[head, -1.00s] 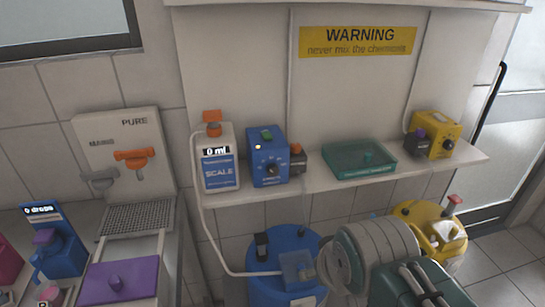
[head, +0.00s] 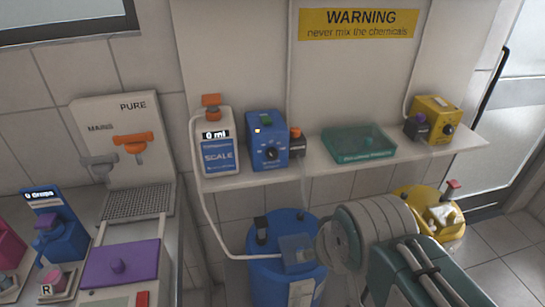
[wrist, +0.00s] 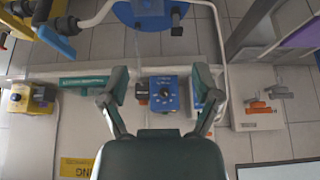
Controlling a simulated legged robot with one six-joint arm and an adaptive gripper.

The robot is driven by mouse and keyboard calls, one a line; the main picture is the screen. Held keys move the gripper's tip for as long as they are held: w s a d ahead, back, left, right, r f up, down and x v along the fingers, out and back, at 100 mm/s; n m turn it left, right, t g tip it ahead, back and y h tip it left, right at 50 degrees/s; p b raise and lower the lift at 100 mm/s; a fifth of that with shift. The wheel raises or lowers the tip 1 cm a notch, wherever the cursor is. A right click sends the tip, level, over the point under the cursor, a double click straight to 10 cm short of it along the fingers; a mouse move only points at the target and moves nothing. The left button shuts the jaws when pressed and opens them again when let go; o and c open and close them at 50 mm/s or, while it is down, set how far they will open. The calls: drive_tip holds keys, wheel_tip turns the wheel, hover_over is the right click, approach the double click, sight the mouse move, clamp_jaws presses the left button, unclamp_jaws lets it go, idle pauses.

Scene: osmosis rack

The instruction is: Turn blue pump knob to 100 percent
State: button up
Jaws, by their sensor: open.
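In the head view only my arm shows, at lower right, and the fingers are hidden.
A teal tray (head: 358,146) and yellow pump (head: 433,120) sit further right on the shelf (head: 315,165). A blue barrel (head: 268,282) and yellow barrel (head: 412,198) stand below. A white tube runs from scale to blue barrel.

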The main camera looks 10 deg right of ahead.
drive_tip(key=w+r, duration=0.4)
drive_tip(key=w, duration=0.4)
drive_tip(key=g+h, duration=0.1)
approach(272, 151)
drive_tip(key=x, duration=1.1)
drive_tip(key=shift+f, duration=0.1)
drive_tip(key=c, duration=1.2)
